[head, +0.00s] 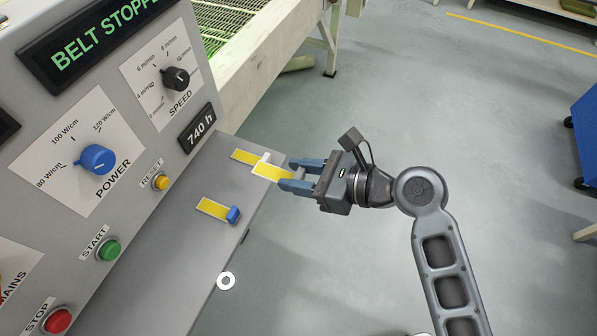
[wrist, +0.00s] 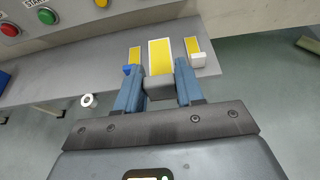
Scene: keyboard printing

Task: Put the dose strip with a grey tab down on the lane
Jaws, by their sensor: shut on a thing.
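My gripper (head: 290,174) is shut on the grey tab (wrist: 159,86) of a dose strip. The strip's yellow face with a pale border (wrist: 160,56) points away from my gripper. In the head view the held strip (head: 271,172) is at the outer edge of the grey ledge and overlaps the white-tabbed strip; its height above the ledge is unclear. A green mesh belt (head: 222,22), possibly the lane, lies beyond the control panel in the head view. No marking names the lane.
A white-tabbed strip (head: 245,156) and a blue-tabbed strip (head: 213,207) lie on the grey ledge (head: 165,270). A white ring (head: 226,281) is at the ledge's edge. The control panel (head: 40,190) rises to the left. Open floor (head: 330,270) lies to the right.

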